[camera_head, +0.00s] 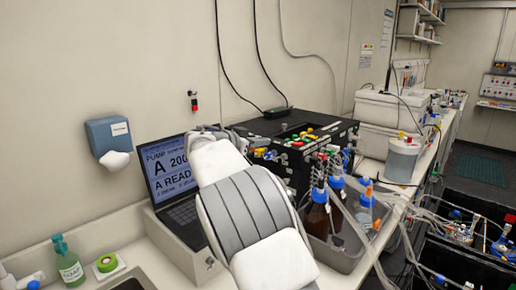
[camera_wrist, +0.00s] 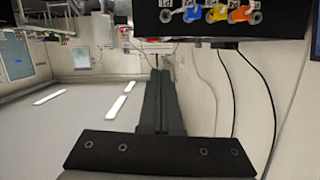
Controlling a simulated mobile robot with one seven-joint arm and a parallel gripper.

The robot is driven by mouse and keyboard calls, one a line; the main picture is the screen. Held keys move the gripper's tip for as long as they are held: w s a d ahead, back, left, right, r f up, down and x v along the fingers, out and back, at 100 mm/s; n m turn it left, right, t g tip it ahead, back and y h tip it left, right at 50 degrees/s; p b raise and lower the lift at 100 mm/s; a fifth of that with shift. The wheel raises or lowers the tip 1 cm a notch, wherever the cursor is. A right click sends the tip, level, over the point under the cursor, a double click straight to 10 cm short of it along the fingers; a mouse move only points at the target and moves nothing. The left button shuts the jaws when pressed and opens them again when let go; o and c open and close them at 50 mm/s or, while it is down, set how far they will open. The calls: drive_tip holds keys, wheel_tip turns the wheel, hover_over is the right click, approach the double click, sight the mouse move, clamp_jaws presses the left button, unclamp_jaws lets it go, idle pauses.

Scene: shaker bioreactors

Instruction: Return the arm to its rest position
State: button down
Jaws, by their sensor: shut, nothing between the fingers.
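My arm, white with grey ribbed sections, rises from the bottom middle of the head view and covers part of the laptop (camera_head: 168,170) and the bench. Its far end is near the black pump box (camera_head: 330,130); the fingers cannot be made out there. In the wrist view my gripper (camera_wrist: 160,72) shows as two dark fingers side by side, shut and empty. That view is upside down, with ceiling lights low in the picture. The black box (camera_wrist: 230,28) with blue, yellow and orange valves fills its upper right, apart from the fingertips.
A tray (camera_head: 345,258) of bottles with tubing (camera_head: 408,205) stands right of my arm. A blue-white dispenser (camera_head: 108,138) hangs on the wall at left. A green bottle (camera_head: 68,265) and green tape roll (camera_head: 107,263) sit front left. White bins (camera_head: 385,110) stand behind.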

drive_tip(key=shift+v, duration=0.8)
drive_tip(key=s+d+n+g+y, duration=0.35)
drive_tip(key=s+d+g, duration=0.25)
drive_tip(key=s+d, duration=1.25)
drive_tip(key=s+f+n+y, duration=0.2)
drive_tip(key=s+f, duration=0.2)
drive_tip(key=s, duration=0.9)
drive_tip(key=s+d+f+n+y, duration=0.1)
drive_tip(key=s+f+n+y, duration=0.2)
drive_tip(key=s, duration=1)
drive_tip(key=shift+s+d+f+g+y, duration=0.25)
drive_tip(key=shift+s+f+g+y, duration=0.1)
drive_tip(key=shift+f, duration=0.3)
